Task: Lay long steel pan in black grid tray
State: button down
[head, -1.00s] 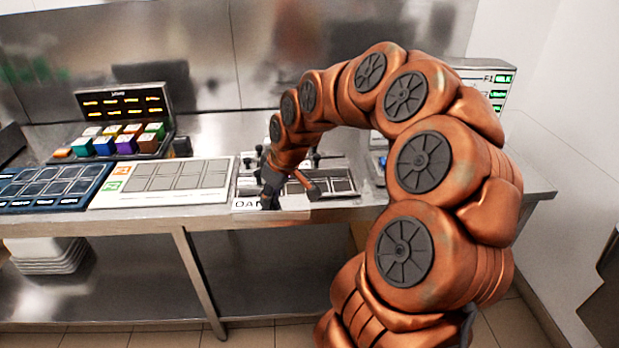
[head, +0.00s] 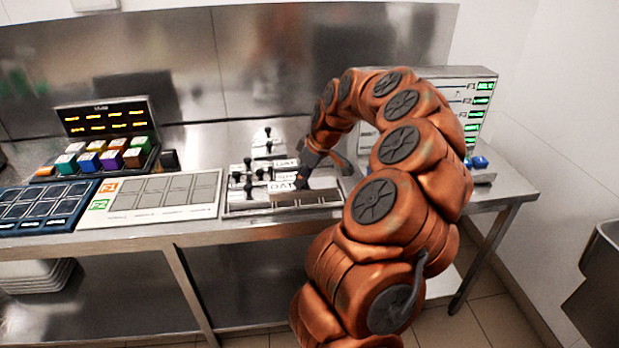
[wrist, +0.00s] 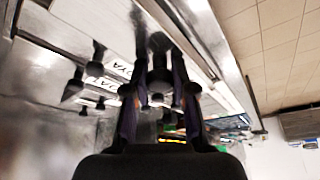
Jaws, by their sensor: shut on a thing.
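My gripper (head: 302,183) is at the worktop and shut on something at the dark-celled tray. In the wrist view its fingers (wrist: 158,88) close around a dark knob-like part; the contact itself is hard to see. Long steel pans with black knobs and white labels (head: 284,186) lie side by side just left of my gripper. I cannot tell for certain which pan is the held one. The black grid tray (head: 318,212), with a pale rim and dark cells, lies under and around my gripper. My arm and fingers hide part of it.
A white board with grey cells (head: 110,215) and a dark blue board with cells (head: 42,206) lie to the left. A display unit with coloured blocks (head: 105,150) stands behind them. A panel with green readouts (head: 480,90) stands at the right. The steel wall closes the back.

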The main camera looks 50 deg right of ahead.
aim_at(310, 179)
jog(key=shift+w+d+f+p, duration=0.1)
jog(key=shift+w+d+p, duration=0.1)
jog(key=shift+d, duration=0.55)
jog(key=shift+w+d+p, duration=0.15)
jog(key=shift+w+d, duration=0.05)
jog(key=shift+d, duration=0.5)
jog(key=shift+d, duration=0.2)
jog(key=shift+f+p, duration=0.8)
jog(key=shift+f, duration=1.05)
jog(key=shift+f, duration=0.15)
jog(key=c, duration=1)
grip_release()
jog(key=shift+o, duration=0.2)
